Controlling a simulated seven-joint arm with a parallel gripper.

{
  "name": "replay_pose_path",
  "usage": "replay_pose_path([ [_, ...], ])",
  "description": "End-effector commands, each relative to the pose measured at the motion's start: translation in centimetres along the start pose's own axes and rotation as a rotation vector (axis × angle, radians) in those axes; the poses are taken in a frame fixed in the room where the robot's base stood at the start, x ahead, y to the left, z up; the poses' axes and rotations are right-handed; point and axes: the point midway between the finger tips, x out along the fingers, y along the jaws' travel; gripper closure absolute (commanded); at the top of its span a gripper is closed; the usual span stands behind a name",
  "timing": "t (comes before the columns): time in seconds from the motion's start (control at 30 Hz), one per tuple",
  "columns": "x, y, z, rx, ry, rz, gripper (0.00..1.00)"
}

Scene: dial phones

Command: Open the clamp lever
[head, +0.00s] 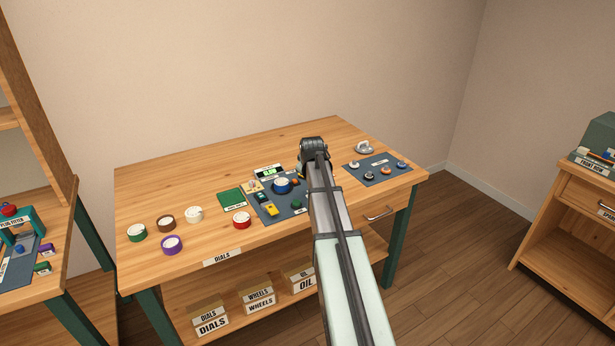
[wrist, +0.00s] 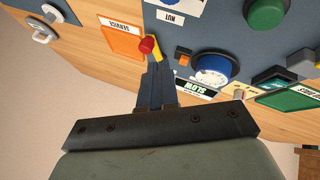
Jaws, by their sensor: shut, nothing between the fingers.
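A small lever with a red knob (wrist: 149,45) and a yellow arm (wrist: 155,57) shows in the wrist view beside an orange SERVICE card; I take it as the clamp lever. My gripper (wrist: 155,68) is shut and empty, its fingertips right at the lever. I cannot tell whether they touch it. In the head view my gripper (head: 313,150) is over the workbench at the right of the blue dial, and its fingertips and the lever's knob are hidden. The blue dial (wrist: 212,68) with a white face is right of the fingertips in the wrist view.
A dark mat (head: 270,216) on the workbench carries the blue dial, a display (head: 268,171) and other small parts. A second mat (head: 376,178) with several knobs lies to the right. Loose coloured dials, such as a red one (head: 241,219), stand at left. The bench's back is clear.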

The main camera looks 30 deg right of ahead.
Motion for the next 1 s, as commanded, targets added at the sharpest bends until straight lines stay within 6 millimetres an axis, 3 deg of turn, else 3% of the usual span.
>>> replay_pose_path([
  [0.1,-1.9,0.1,0.3,0.000,0.000,0.000,1.00],
  [0.3,-3.4,0.3,0.3,0.000,0.000,0.000,1.00],
  [1.0,-3.8,0.0,0.5,0.003,-0.004,-0.004,1.00],
])
